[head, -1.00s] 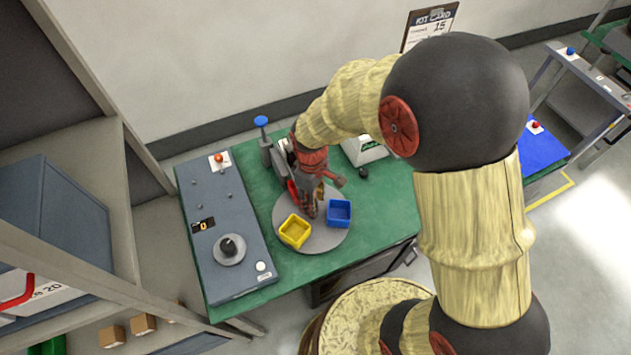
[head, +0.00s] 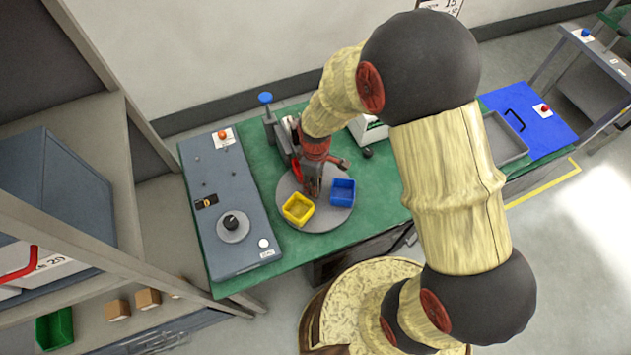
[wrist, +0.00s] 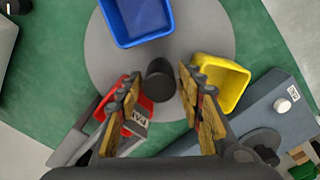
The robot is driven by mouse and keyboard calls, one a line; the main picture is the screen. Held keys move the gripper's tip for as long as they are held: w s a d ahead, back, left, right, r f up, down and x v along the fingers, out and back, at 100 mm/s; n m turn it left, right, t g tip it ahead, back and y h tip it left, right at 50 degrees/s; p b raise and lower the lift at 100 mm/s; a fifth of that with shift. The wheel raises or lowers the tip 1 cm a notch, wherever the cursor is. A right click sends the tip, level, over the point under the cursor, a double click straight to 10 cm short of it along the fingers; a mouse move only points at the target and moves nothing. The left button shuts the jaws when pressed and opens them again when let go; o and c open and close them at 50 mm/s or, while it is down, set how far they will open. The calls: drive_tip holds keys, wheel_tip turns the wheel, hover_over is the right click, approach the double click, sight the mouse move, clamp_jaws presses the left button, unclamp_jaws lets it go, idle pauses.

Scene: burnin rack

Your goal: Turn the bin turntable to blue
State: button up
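The bin turntable (head: 325,220) is a round grey disc on the green bench. It carries a yellow bin (head: 298,208) at front left and a blue bin (head: 342,192) at right. A red bin (wrist: 138,100) shows in the wrist view, partly hidden by my left finger. A dark round knob (wrist: 160,78) stands at the disc's centre. My gripper (head: 314,190) points down over the disc's middle. In the wrist view its fingers (wrist: 160,85) are apart, one on each side of the knob, with gaps visible. I cannot tell how far above the disc the tips are.
A grey control box (head: 227,210) with a dial lies left of the turntable. A blue-topped post (head: 267,105) and a grey device stand behind it. A grey tray (head: 503,138) and a blue mat (head: 540,125) lie at right. Shelving (head: 90,170) fills the left.

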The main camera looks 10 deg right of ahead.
drive_tip(key=shift+c, duration=1.2)
clamp_jaws()
